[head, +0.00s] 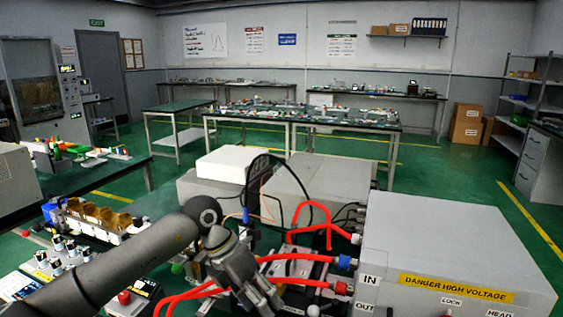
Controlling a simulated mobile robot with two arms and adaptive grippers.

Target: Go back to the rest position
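My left arm comes in from the lower left, and its gripper (262,298) points down over the cluttered bench in front of me. It is among red hoses and black cables, left of the large grey high-voltage box (455,245). The fingertips are dark and small against the clutter. I cannot tell whether they are open or shut, or whether they touch anything. My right gripper is not in view.
Red hoses (327,238) and cables run close beside the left gripper. Behind are a white box (228,163) and a grey box (318,188). Left are brown-topped parts (98,215) and small knobs (57,243). Green floor (445,165) is open beyond the bench.

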